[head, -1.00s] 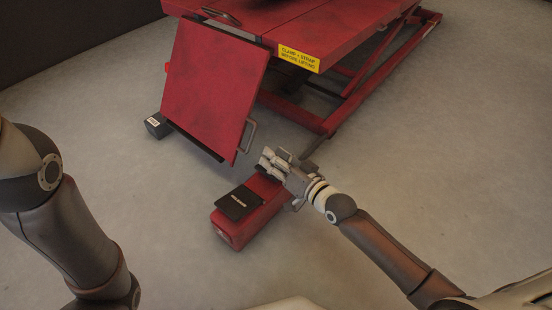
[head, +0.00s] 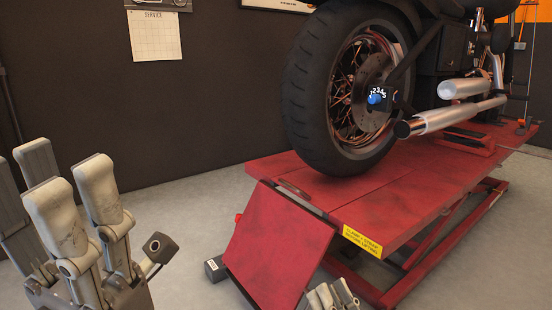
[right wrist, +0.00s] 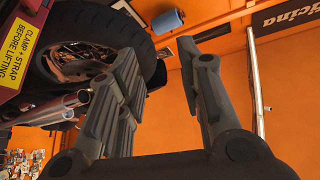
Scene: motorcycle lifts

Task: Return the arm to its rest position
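My right gripper (head: 330,297) shows at the bottom edge of the head view, just right of the red ramp, with only its fingers in view. The right wrist view shows its fingers (right wrist: 165,95) spread apart with nothing between them, so it is open and empty. My left gripper (head: 70,215) stands large at the left of the head view, fingers pointing up. Its finger pairs are apart, with nothing visible between them. The right arm behind its gripper is out of the head view.
A red motorcycle lift (head: 400,205) carries a motorcycle, its rear tyre (head: 310,105) near the middle. The red ramp (head: 275,250) slopes down at its front, close to my right gripper. Grey floor (head: 205,210) is clear between the left gripper and ramp.

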